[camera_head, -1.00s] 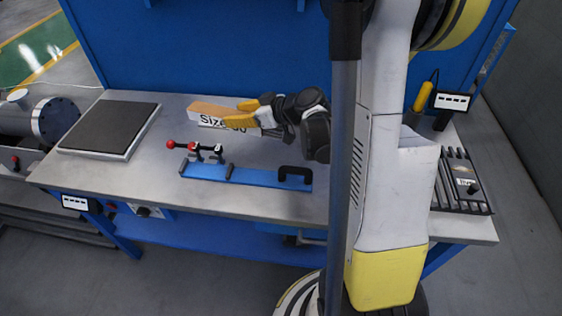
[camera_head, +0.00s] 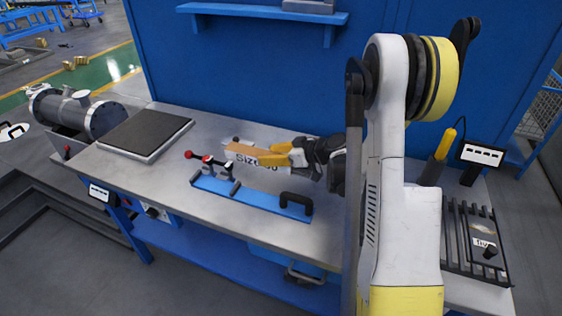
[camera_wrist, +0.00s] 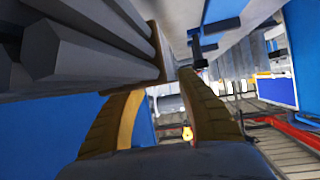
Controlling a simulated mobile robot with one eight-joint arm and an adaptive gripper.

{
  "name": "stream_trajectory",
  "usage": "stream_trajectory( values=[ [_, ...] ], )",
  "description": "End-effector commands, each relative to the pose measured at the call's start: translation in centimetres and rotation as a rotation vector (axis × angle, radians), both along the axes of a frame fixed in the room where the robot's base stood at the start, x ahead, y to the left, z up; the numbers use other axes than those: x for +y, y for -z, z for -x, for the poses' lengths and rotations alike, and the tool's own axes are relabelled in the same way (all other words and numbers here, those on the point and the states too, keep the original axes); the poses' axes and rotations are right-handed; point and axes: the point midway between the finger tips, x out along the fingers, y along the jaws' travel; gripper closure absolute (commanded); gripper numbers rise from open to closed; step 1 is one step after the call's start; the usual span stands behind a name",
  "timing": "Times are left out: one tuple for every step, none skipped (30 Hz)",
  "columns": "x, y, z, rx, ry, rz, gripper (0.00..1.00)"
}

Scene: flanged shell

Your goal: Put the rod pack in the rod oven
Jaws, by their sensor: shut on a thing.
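The rod pack (camera_head: 241,160) is a long box with an orange-brown top and a white side lettered "Size" and a partly covered number. My gripper (camera_head: 270,156), with yellow fingers, is shut on its right part. It is over the bench, close behind the blue clamp fixture; I cannot tell whether it touches the bench. In the wrist view, thick grey bars (camera_wrist: 95,65), likely the rods, fill the upper left above the fingers. A dark ribbed unit (camera_head: 470,245) with a labelled lid and black knob sits at the bench's right end; I cannot tell whether it is the rod oven.
The blue clamp fixture (camera_head: 255,198) has a red-tipped lever and a black handle. A dark plate (camera_head: 146,132) lies on the bench's left. A flanged grey shell (camera_head: 75,112) stands beyond. A yellow-handled tool in a holder (camera_head: 436,165) and a small display (camera_head: 481,154) stand at right.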

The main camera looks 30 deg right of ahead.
Motion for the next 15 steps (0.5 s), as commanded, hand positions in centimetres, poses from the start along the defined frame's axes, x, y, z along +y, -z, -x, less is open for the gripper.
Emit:
stream_trajectory(
  values=[
    [0.4,0.8,-0.9,0.0,-0.002,-0.001,0.97],
    [0.5,1.0,-1.3,0.0,-0.003,-0.002,0.97],
    [0.6,1.3,-1.9,0.0,0.0,-0.002,0.97],
    [0.7,1.5,-2.2,0.0,0.0,-0.002,0.97],
    [0.7,1.6,-2.4,0.0,0.0,-0.001,0.97],
    [0.8,1.7,-2.7,0.0,0.0,-0.001,0.97],
    [0.9,1.8,-2.8,0.0,0.0,-0.002,0.97],
    [0.9,1.8,-2.9,0.0,0.0,-0.002,0.97],
    [1.0,1.9,-3.0,0.0,0.0,-0.001,0.97],
    [1.0,2.0,-3.1,0.0,0.0,-0.001,0.97],
    [1.0,2.2,-3.1,0.0,0.0,-0.001,0.97],
    [1.0,2.5,-3.1,0.0,0.0,-0.001,0.97],
    [1.0,2.8,-3.1,0.0,0.0,-0.001,0.97],
    [1.0,3.3,-3.1,0.0,0.0,-0.001,0.97],
    [0.9,3.9,-3.1,0.0,0.0,-0.001,0.97]
  ],
)
